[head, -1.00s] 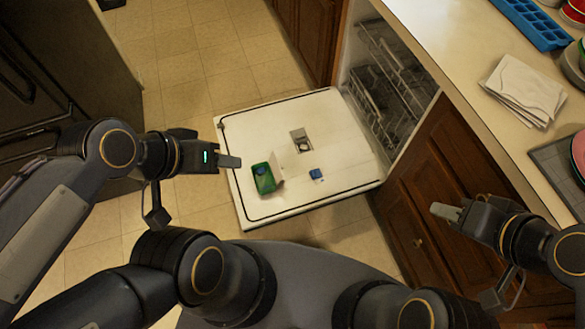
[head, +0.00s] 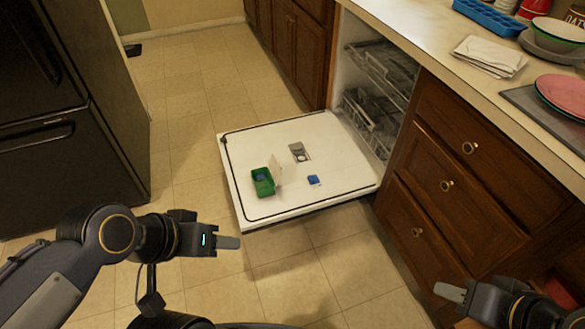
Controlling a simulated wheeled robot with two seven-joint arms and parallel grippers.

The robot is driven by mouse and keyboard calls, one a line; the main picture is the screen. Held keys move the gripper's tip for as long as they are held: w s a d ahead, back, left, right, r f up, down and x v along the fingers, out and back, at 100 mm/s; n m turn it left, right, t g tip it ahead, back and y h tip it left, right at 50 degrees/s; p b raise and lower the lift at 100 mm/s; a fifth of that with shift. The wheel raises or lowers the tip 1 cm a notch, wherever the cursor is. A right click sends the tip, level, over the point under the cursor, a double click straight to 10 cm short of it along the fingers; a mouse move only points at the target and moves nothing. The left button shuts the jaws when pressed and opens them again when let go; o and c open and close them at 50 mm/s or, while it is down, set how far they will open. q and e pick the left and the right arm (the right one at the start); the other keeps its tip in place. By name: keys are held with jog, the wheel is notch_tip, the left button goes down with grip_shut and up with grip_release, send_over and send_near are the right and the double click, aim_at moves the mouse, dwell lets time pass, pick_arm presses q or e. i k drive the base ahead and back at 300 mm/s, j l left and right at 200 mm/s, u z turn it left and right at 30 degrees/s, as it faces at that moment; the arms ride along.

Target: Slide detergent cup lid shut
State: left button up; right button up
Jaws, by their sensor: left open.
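The detergent cup (head: 299,152) is a small grey fitting set in the inner face of the open dishwasher door (head: 335,140). A rounded recess shows in it, but it is too small to tell how far its lid has slid. My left gripper (head: 238,242) is open and empty, in front of the door's near left corner in the picture, apart from the cup. My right gripper (head: 440,290) is at the lower right, in front of the cabinets and well away from the cup. Its fingers overlap, so its opening is unclear.
A green box (head: 262,184) with a raised pale lid and a blue pod (head: 314,180) lie on the door. Dish racks (head: 372,110) are inside the dishwasher. The counter (head: 440,40) holds folded napkins (head: 490,55) and pink plates (head: 565,92). The floor in front is clear.

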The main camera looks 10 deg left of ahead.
aim_at(297, 147)
jog(key=i+j+z, duration=0.2)
jog(key=i, duration=0.15)
jog(key=i+z, duration=0.2)
jog(key=i+j+z, duration=0.1)
jog(key=i, duration=0.3)
jog(key=i+j+z, duration=0.1)
jog(key=i, duration=0.3)
